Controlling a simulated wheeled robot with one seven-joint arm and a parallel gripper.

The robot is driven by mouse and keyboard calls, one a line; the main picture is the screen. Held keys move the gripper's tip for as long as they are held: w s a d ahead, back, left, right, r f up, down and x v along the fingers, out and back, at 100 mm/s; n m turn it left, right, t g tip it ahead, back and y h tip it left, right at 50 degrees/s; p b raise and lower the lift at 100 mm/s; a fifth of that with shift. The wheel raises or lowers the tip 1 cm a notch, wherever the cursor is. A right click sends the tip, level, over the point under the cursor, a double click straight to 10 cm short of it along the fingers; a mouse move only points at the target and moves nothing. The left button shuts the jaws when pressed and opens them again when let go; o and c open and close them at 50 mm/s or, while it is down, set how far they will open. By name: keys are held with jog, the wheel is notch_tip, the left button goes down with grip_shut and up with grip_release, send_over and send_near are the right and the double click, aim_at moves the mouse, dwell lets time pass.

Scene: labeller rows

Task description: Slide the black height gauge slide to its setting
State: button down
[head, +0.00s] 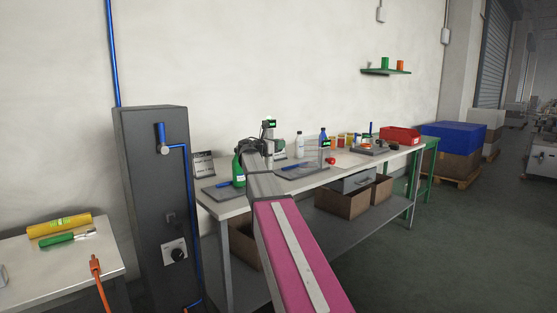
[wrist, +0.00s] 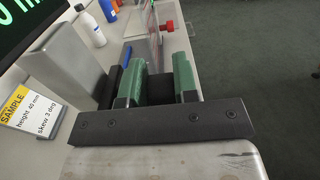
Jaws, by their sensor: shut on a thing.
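The black height gauge slide (wrist: 160,89) shows in the wrist view between the two green fingers of my gripper (wrist: 161,72). The fingers are shut on it, and the dark palm bar hides part of it. A grey upright block (wrist: 72,58), seemingly the gauge's column, stands just left of the fingers. A dark display (wrist: 30,22) with green digits is cut off at the top left. In the head view the gauge (head: 268,130) stands on the bench behind my arm, and its slide is largely hidden there. My gripper (head: 263,148) is small at the gauge.
A card (wrist: 30,112) reads "SAMPLE, height 40 mm, skew 3 deg". A green bottle (head: 238,171) stands close left of my arm. A white bottle (head: 299,145), a blue bottle (head: 323,137) and a red crate (head: 400,135) stand further right along the bench (head: 330,172).

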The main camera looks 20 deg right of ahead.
jog(key=shift+r, duration=2)
jog(key=c, duration=0.9)
grip_release()
jog(key=shift+r, duration=0.1)
jog(key=shift+a, duration=0.25)
jog(key=v, duration=1)
jog(key=shift+s+a, duration=0.1)
jog(key=shift+a, duration=0.1)
